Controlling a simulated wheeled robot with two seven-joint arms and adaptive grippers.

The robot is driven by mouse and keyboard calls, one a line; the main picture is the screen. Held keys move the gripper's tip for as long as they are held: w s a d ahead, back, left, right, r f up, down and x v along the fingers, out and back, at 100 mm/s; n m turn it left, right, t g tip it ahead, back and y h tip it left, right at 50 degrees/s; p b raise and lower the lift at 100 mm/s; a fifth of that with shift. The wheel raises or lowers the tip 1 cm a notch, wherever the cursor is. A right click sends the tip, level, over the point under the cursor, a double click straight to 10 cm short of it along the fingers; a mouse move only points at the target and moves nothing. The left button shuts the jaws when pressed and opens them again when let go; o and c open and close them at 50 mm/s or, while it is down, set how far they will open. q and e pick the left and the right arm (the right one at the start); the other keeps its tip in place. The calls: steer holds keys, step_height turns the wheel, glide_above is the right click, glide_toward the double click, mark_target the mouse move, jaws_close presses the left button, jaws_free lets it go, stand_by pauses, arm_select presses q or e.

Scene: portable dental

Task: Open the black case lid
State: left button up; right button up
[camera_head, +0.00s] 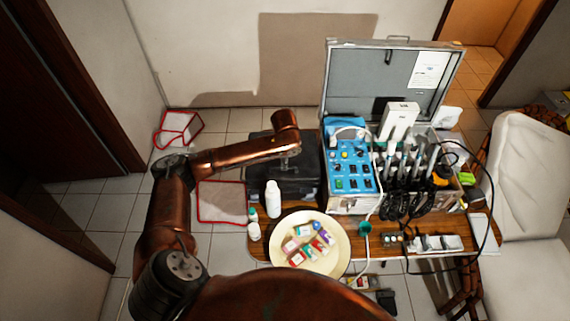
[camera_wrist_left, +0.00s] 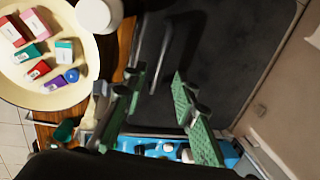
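The black case (camera_head: 292,188) lies on the wooden table, left of the blue control box, and its lid looks shut. My left arm partly covers it in the head view. In the left wrist view the case's dark flat top (camera_wrist_left: 235,60) fills the middle and right, with a dark handle (camera_wrist_left: 178,52) at its left side. My left gripper (camera_head: 286,160) is over the case, small and partly hidden by the arm in the head view. In the left wrist view its green-padded fingers (camera_wrist_left: 160,108) are apart with nothing between them; contact cannot be told. My right gripper is not in view.
A blue control box (camera_head: 350,170) and an open metal case with a raised lid (camera_head: 385,75) stand right of the black case. A white bottle (camera_head: 273,199) and a cream plate of small boxes (camera_head: 339,255) stand in front. A white chair (camera_head: 530,180) is at right.

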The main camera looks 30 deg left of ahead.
arm_select(q)
steer(key=f, duration=0.2)
steer(key=shift+w+f, duration=0.35)
steer(key=shift+w, duration=0.05)
steer(key=shift+f, duration=0.35)
steer(key=shift+a+f, duration=0.1)
steer(key=shift+f, duration=0.1)
jaws_close()
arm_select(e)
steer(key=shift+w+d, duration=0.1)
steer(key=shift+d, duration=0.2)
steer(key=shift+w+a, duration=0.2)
